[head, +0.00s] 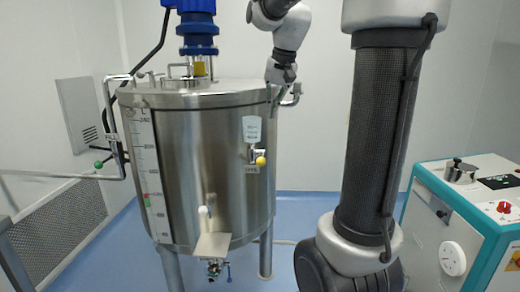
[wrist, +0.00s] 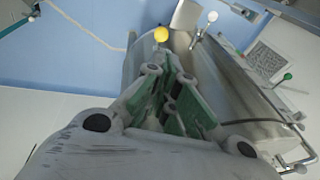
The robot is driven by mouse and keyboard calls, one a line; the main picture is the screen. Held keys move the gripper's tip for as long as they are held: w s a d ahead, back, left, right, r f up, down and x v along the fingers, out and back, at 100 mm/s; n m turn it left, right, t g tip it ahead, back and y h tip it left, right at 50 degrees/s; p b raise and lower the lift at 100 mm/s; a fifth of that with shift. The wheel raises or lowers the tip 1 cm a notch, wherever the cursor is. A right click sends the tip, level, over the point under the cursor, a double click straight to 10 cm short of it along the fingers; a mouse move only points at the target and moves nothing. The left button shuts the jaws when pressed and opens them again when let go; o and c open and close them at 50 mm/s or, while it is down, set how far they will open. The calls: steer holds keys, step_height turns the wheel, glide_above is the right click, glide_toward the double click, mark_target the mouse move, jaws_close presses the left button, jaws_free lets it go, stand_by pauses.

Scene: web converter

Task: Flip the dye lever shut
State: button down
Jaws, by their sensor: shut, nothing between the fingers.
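The lever with a yellow ball knob (head: 260,161) sticks out from the front right of the steel tank (head: 200,180). A small label under it seems to read DYE, but it is too small to be sure. The yellow knob also shows in the wrist view (wrist: 161,34), just beyond the fingertips. My gripper (head: 271,112) is at the tank's upper right edge, above the knob and apart from it in the head view. In the wrist view its green-padded fingers (wrist: 175,62) are together and hold nothing.
A pale vessel (head: 252,129) is mounted above the yellow knob. A white-knobbed lever (head: 203,210) sits lower on the tank, above a metal spout. A green-knobbed lever (head: 98,164) is on the left pipe. A control cabinet (head: 460,220) stands right; blue floor is open between.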

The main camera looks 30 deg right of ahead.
steer(key=x, duration=1.4)
steer(key=shift+s+f, duration=0.1)
steer(key=shift+f, duration=0.1)
